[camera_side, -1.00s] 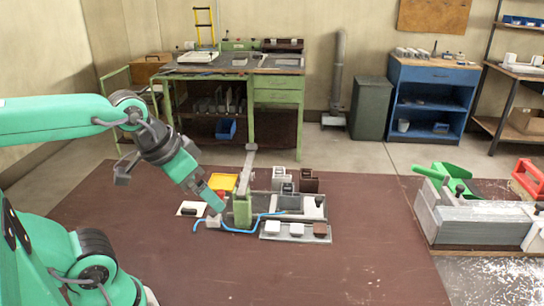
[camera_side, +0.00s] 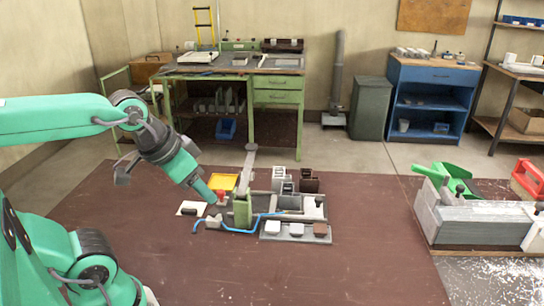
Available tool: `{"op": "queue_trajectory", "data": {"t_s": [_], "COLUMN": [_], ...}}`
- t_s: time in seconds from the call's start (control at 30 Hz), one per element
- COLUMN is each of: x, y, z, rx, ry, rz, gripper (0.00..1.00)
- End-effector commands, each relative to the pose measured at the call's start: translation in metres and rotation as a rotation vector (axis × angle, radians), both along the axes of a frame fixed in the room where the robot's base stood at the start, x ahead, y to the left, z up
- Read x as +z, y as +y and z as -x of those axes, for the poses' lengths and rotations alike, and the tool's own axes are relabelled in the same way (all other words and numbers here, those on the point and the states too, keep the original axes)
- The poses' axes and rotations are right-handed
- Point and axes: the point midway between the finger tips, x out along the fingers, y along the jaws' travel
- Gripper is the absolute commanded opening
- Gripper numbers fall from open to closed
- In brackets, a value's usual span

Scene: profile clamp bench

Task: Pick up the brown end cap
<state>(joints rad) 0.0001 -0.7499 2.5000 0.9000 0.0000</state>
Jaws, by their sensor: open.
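The brown end cap (camera_side: 320,229) sits at the right end of a grey tray (camera_side: 296,239) on the brown table. A white cap (camera_side: 273,227) and a light grey cap (camera_side: 297,228) are to its left in the same tray. My gripper (camera_side: 210,199) points down and to the right, left of the green clamp and well to the left of the brown cap. It is open, with nothing visible in it. Its fingertips are small and hard to make out.
A green clamp (camera_side: 242,212) with a grey lever stands between my gripper and the tray. A blue hose (camera_side: 245,230) curves around it. White, grey and brown profiles (camera_side: 309,182) stand behind the tray. A yellow bin (camera_side: 223,181) lies behind my gripper. The front of the table is clear.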

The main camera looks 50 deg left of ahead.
Motion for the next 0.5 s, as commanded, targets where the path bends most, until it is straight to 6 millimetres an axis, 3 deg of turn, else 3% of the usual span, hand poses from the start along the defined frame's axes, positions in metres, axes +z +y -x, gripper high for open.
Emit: {"op": "queue_trajectory", "data": {"t_s": [0.27, 0.5], "x": [0.002, 0.009], "y": [0.0, -0.003], "z": [-0.005, -0.028], "rx": [0.01, 0.06], "ry": [0.007, 0.049], "rz": [0.007, 0.036], "gripper": [0.46, 0.46]}}
